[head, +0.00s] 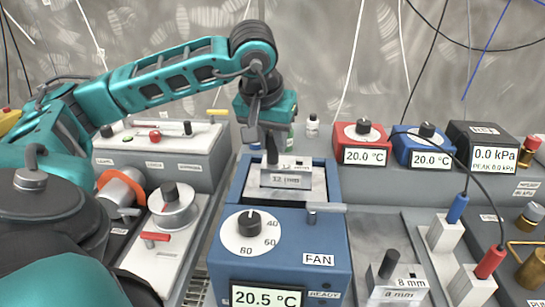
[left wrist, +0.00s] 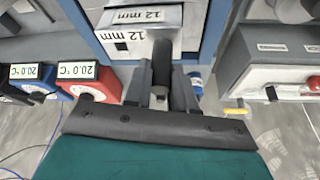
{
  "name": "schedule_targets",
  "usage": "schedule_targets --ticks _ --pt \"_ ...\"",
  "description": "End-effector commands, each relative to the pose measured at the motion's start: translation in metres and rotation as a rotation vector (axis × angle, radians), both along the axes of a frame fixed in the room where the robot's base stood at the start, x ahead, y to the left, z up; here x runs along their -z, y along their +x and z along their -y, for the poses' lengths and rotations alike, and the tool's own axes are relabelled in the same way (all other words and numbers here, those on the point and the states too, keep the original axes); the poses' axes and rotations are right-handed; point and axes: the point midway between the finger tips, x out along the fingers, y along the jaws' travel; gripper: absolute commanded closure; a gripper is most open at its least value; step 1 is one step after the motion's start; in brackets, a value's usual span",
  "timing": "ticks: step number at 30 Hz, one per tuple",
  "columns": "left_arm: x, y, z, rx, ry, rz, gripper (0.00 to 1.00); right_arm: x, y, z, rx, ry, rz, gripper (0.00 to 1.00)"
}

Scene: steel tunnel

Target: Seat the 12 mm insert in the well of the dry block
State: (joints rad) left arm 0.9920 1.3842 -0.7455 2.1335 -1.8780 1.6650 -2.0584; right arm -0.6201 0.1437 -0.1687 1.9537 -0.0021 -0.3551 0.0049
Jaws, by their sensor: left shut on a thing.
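The dry block (head: 280,240) is a blue box with a dial, a FAN label and a display reading 20.5 °C. The 12 mm insert (head: 287,181), a silver block with a dark upright post, is at the block's top opening, its labelled front face visible. It also shows in the left wrist view (left wrist: 140,18). My left gripper (head: 271,150) is above the insert, shut on its post (left wrist: 162,62). The insert's underside is hidden, and I cannot tell how deep it sits in the well. My right gripper is not in view.
The 8 mm insert (head: 398,290) stands at the lower right. Red (head: 361,143) and blue (head: 424,145) units reading 20.0 °C stand behind, beside a black pressure unit (head: 487,147). A grey box with switches (head: 160,155) is at left. Cables hang at right.

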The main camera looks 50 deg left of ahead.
Motion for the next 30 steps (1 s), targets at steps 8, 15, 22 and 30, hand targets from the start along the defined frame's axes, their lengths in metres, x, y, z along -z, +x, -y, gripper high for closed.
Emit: schedule_targets --ticks 8,15,22,30 --pt "0.035 0.0 0.0 0.0 0.0 0.0 1.0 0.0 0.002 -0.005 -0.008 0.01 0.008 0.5" --pt "0.035 0.0 0.0 0.0 0.0 0.002 1.0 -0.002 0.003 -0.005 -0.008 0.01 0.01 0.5" --pt "0.039 0.0 0.0 0.001 0.0 -0.002 0.69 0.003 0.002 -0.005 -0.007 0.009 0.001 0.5" --pt "0.039 0.0 0.0 0.001 0.0 -0.002 0.5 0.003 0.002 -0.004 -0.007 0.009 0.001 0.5"
